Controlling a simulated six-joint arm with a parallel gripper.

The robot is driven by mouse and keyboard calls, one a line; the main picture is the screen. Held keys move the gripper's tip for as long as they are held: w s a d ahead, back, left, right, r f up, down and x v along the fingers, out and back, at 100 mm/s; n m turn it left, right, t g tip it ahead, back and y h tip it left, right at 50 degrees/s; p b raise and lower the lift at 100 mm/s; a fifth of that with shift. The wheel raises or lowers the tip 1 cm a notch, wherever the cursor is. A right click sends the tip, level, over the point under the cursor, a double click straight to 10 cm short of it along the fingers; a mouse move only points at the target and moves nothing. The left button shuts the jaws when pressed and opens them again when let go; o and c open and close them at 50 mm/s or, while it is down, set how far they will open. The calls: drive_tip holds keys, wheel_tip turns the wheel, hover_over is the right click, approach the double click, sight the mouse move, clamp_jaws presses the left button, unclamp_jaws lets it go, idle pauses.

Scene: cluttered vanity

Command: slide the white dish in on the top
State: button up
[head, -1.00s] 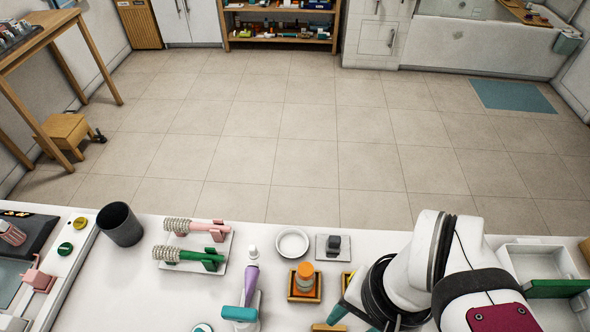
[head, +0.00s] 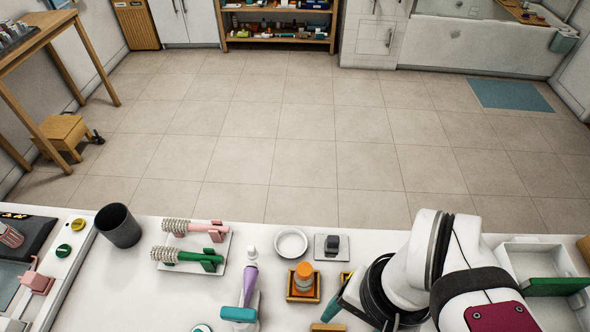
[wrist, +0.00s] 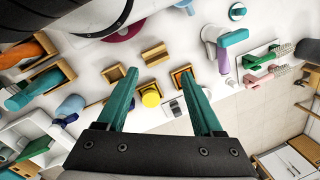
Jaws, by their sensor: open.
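The white dish (head: 291,243) is a shallow round dish lying on the white counter near its far edge in the head view. It stands apart from my gripper and between a purple-and-teal item and a small plate with a dark block. I cannot make the dish out in the wrist view, where my right finger covers part of the counter. My gripper (wrist: 157,78) has two teal fingers spread wide with nothing between their tips. In the head view one teal finger shows beside my white arm, right of the dish. I cannot tell which place "the top" is.
Near the dish are an orange jar on a wooden tray (head: 290,296), a purple-and-teal item (head: 247,297) and the dark block (head: 332,243). Hairbrushes (head: 192,260) and a dark cup (head: 118,226) stand left. A white open box (head: 535,252) is at right. Floor lies beyond the counter's edge.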

drive_tip(key=o, duration=0.4)
drive_tip(key=shift+o, duration=0.2)
drive_tip(key=m+h, duration=0.2)
drive_tip(key=m, duration=0.6)
hover_over(291, 245)
wheel_tip(291, 245, down, 6)
wheel_tip(291, 245, down, 15)
drive_tip(key=shift+f, duration=0.15)
